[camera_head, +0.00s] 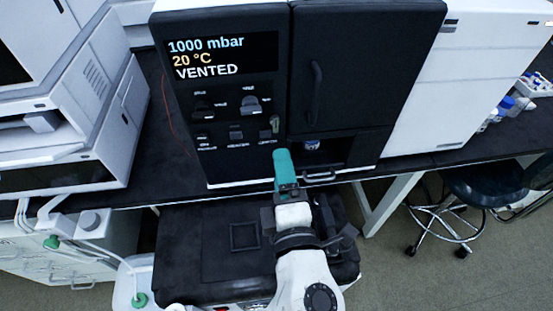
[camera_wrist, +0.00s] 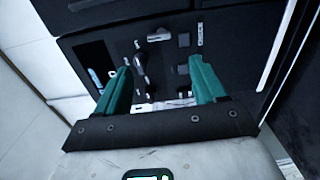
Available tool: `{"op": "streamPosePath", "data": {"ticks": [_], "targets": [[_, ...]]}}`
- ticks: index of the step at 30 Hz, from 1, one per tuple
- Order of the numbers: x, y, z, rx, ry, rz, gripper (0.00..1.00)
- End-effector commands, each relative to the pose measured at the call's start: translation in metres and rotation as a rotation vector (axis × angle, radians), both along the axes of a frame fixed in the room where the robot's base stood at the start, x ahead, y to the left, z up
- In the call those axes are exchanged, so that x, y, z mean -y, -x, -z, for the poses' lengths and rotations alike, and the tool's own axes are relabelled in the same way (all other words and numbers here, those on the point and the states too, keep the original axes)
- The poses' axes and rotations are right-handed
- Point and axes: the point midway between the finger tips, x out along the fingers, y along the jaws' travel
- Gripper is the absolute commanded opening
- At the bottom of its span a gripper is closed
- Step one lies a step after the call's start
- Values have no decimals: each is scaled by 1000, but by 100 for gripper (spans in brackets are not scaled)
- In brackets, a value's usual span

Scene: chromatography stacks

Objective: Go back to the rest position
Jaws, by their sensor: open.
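My gripper (camera_head: 284,168) has teal fingers and reaches up toward the lower front of the black oven-like instrument (camera_head: 345,70). In the wrist view my gripper (camera_wrist: 162,82) shows two teal fingers spread apart with nothing between them. Beyond the fingers is the control panel (camera_head: 230,105) with its knobs and switches; the panel also shows in the wrist view (camera_wrist: 170,65). The display (camera_head: 221,56) reads 1000 mbar, 20 °C, VENTED. The instrument's door (camera_head: 362,70) with a vertical handle looks shut. Whether the fingers touch the panel cannot be told.
A black bench (camera_head: 160,170) carries the instrument, with white machines at left (camera_head: 70,120) and right (camera_head: 465,70). Small bottles (camera_head: 507,103) stand at far right. A stool (camera_head: 450,215) stands on the floor at right. Open floor (camera_head: 400,285) shows at lower right.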

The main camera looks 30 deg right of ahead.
Motion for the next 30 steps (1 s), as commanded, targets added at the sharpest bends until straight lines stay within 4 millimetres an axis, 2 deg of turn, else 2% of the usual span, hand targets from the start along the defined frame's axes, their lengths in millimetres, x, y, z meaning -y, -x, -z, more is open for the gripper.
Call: {"op": "streamPosePath", "data": {"ticks": [7, 11, 14, 18, 21, 25, 30], "targets": [[2, 0, 1, -3, -6, 5, 70], [27, 3, 17, -47, -101, 72, 70], [68, 12, 46, -125, -272, 191, 70], [122, 44, 106, -277, -578, 406, 70], [142, 75, 147, -395, -788, 553, 70], [149, 117, 190, -550, -1029, 719, 70], [137, 164, 222, -734, -1255, 869, 70]]}}
